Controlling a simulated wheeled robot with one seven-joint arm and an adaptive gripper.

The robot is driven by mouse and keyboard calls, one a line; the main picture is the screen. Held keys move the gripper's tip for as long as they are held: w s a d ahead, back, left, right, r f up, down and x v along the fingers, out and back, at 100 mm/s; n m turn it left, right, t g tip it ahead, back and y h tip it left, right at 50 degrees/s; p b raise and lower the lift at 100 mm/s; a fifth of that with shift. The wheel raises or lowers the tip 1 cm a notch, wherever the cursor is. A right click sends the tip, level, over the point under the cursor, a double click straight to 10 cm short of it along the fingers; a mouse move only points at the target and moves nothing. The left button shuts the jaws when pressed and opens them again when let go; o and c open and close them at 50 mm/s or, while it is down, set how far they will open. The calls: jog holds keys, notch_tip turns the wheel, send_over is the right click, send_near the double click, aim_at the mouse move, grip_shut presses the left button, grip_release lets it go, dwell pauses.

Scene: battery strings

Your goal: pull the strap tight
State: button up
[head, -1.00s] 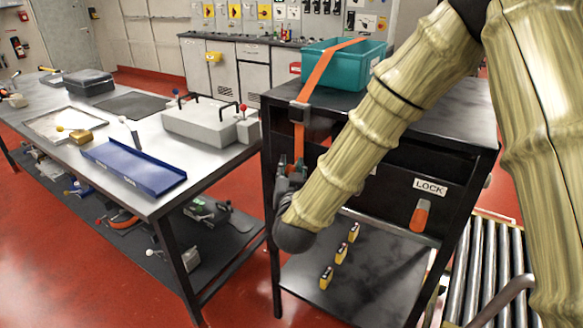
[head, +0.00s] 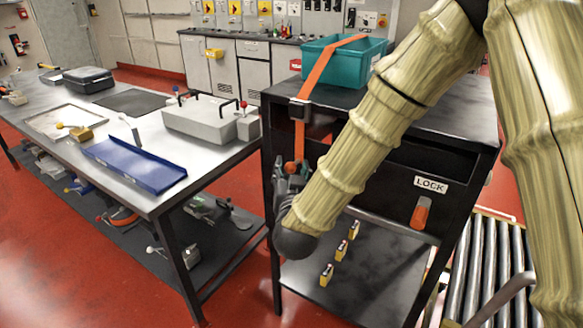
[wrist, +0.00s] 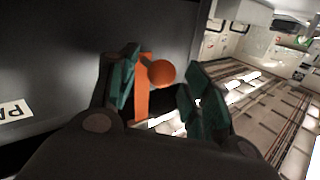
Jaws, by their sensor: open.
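The orange strap (head: 320,70) runs over the teal bin (head: 345,64) on the black cart. It passes through a dark buckle (head: 299,110) at the cart's top edge and hangs down the side. An orange ball (head: 290,167) is at the strap's lower end, and it also shows in the wrist view (wrist: 161,73). My gripper (wrist: 165,92) is open, with the strap tail (wrist: 141,102) and ball between its teal-padded fingers. The strap lies close to the left finger; whether they touch is unclear. My forearm hides part of the cart front.
The black cart (head: 440,115) has a LOCK label (head: 431,184) and an orange handle (head: 420,213). Small yellow items stand on its lower shelf (head: 370,270). A steel workbench (head: 215,158) stands close on the left, with a blue tray (head: 135,165). Rollers (head: 490,255) are at right.

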jog(key=s, duration=1)
jog(key=shift+d, duration=0.4)
jog(key=s+d+f+n+g+p, duration=0.1)
jog(key=s+d+f+g+p, duration=0.3)
jog(key=f, duration=0.9)
jog(key=s+d+f+g+p, duration=0.2)
jog(key=s+d+f+g, duration=0.4)
jog(key=f, duration=0.7)
jog(key=s+d+f+g+p, duration=0.1)
jog(key=s+d+f+g, duration=0.1)
jog(key=s, duration=0.5)
jog(key=s+d+f+g+p, duration=0.1)
jog(key=s+d+f+g, duration=0.2)
jog(key=s+d+f, duration=0.2)
jog(key=s+d+f+g+h+p, duration=0.1)
jog(key=s+d+f+g, duration=0.2)
jog(key=s+d, duration=0.4)
jog(key=s+f, duration=0.1)
jog(key=s, duration=0.3)
jog(key=shift+s, duration=0.2)
